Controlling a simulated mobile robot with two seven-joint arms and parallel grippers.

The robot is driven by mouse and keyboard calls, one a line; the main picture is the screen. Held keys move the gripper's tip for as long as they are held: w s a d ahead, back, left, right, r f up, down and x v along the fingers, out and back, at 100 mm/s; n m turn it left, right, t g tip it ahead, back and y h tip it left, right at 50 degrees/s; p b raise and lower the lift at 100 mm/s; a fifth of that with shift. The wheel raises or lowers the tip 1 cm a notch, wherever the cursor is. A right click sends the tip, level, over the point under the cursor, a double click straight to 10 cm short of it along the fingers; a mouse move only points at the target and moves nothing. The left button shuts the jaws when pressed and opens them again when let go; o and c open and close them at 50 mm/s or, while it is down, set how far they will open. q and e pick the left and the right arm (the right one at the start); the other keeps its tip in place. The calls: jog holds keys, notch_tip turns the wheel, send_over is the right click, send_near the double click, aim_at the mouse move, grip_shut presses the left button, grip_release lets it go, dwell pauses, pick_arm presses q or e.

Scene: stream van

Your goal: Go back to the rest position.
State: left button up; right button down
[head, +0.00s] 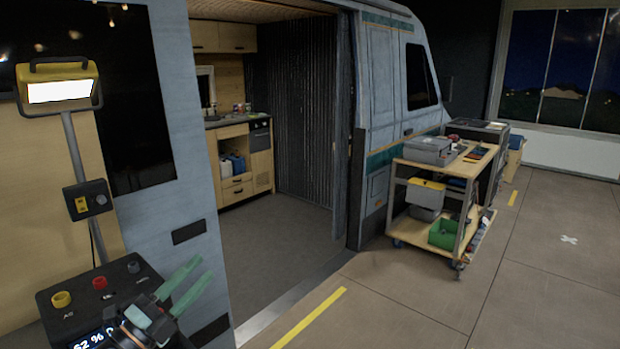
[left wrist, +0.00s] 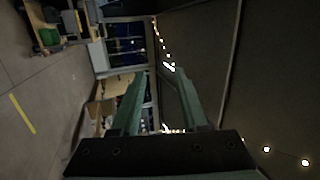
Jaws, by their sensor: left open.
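My left gripper (head: 204,268) is at the lower left of the head view, in front of the van's side. Its two green fingers are apart with nothing between them. The left wrist view also shows the open, empty fingers (left wrist: 160,76), with the room turned on its side behind them. My right gripper is in neither view.
A dark box with knobs and a display (head: 100,290) is close beside my left gripper. A lit work lamp (head: 58,90) stands above it. The van (head: 180,120) has an open side door. A loaded trolley (head: 400,168) stands to the right; the floor (head: 530,270) in front is clear.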

pick_arm(q)
jog(key=s+f+n+g+y, duration=0.1)
jog(key=s+f+n+y, duration=0.2)
jog(key=f+n, duration=0.3)
jog(key=s+d+f+n+y, duration=0.1)
jog(key=s+f+n+y, duration=0.2)
jog(key=f, duration=0.6)
jog(key=s+f+n+g+y, duration=0.1)
jog(key=s+f+n+y, duration=0.1)
jog(key=s+f+n, duration=0.4)
jog(key=s+d+f+n+g+y+p, duration=0.1)
jog(key=s+f+n+g, duration=0.5)
jog(key=s+f, duration=0.9)
jog(key=shift+s+d+n+g+y, duration=0.45)
jog(key=shift+s+d, duration=0.3)
jog(key=shift+d, duration=0.25)
jog(key=shift+f, duration=0.1)
